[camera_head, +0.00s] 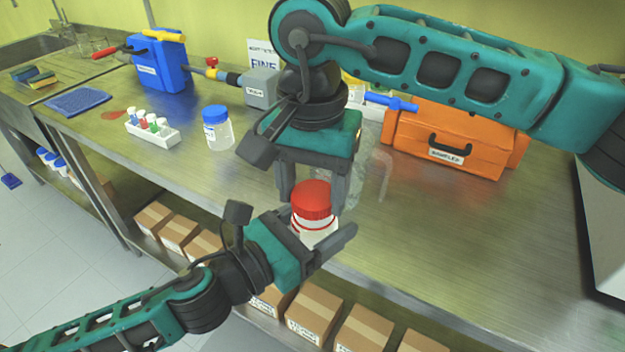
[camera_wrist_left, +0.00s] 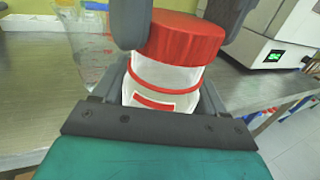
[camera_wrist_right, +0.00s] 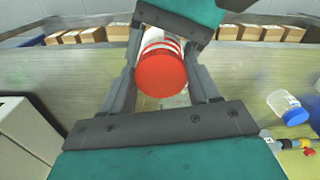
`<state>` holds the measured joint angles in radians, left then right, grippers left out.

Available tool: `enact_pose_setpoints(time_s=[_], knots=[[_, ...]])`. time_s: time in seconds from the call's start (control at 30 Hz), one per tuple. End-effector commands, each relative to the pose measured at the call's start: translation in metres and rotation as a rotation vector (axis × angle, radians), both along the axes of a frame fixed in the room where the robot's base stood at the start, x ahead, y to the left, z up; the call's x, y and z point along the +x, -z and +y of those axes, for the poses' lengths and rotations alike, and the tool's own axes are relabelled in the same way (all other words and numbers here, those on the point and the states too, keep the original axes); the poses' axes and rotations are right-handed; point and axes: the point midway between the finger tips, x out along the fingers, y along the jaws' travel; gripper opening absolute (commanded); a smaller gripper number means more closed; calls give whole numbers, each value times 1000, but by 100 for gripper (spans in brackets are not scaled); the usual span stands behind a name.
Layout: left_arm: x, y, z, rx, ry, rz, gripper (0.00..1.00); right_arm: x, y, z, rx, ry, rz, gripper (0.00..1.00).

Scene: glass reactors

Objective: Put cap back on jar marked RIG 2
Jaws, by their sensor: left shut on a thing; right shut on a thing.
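A white jar (camera_head: 316,233) with red bands is upright between the fingers of my left gripper (camera_head: 322,243), above the bench's front edge. A red ribbed cap (camera_head: 312,196) sits at the jar's mouth, touching it; I cannot tell whether it is threaded on. My right gripper (camera_head: 311,203) comes from above, its fingers shut on the cap's sides. The left wrist view shows the cap (camera_wrist_left: 182,38) over the jar (camera_wrist_left: 158,88), with no clear gap. The right wrist view shows the cap's top (camera_wrist_right: 160,72) between the right fingers. No RIG 2 marking is readable.
A blue-capped jar (camera_head: 218,130) and a white rack of small vials (camera_head: 153,131) stand to the left. An orange case (camera_head: 450,140) stands back right, a blue box (camera_head: 160,65) back left. Clear glassware is behind my right gripper. Cardboard boxes (camera_head: 312,306) are below the bench.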

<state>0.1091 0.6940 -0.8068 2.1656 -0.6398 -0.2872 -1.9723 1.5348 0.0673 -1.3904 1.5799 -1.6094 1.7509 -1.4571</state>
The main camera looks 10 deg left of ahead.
Motion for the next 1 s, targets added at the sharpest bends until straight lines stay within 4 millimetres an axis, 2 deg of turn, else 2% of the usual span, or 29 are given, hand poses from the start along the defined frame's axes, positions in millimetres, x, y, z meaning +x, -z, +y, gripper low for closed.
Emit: enact_pose_setpoints(time_s=[0.4,0.97,1.0], knots=[[0,0,0,-1,0,-1,17,0,0,0,0,0,0,33],[0,0,0,-1,0,-1,17,0,12,0,0,0,0,33],[0,0,0,-1,0,-1,0,0,11,0,0,1,0,33]])
